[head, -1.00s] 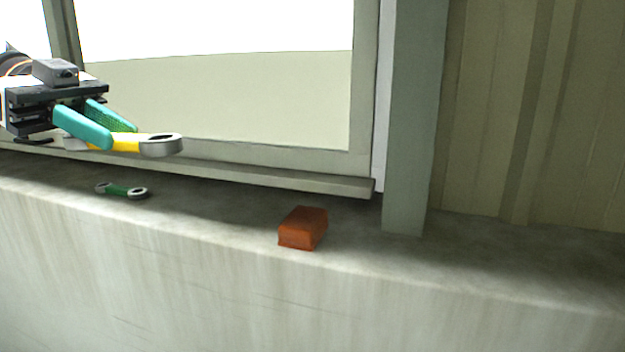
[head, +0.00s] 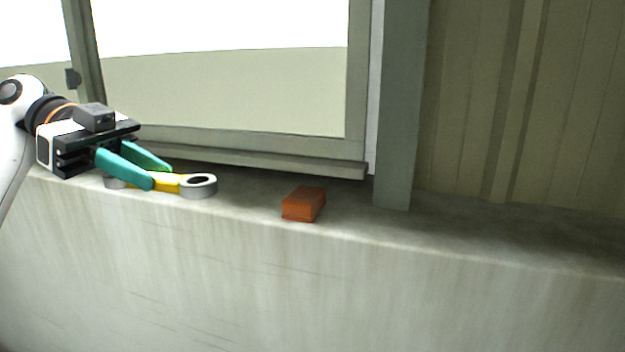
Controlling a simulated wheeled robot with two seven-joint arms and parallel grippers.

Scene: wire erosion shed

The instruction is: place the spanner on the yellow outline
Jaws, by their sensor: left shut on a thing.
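A spanner (head: 198,187) with a yellow handle and grey ring ends is in the head view at the left. My left gripper (head: 162,180), with teal fingers, is shut on its yellow handle. The spanner is held roughly level, in front of or above the concrete ledge; I cannot tell whether it touches the ledge. Its left end is partly behind the fingers. No yellow outline shows. My right gripper is not in view.
An orange-red brick-like block (head: 304,204) sits on the concrete ledge (head: 470,235), right of the spanner. A window frame (head: 250,145) and a grey-green post (head: 398,120) stand behind. The ledge right of the block is clear.

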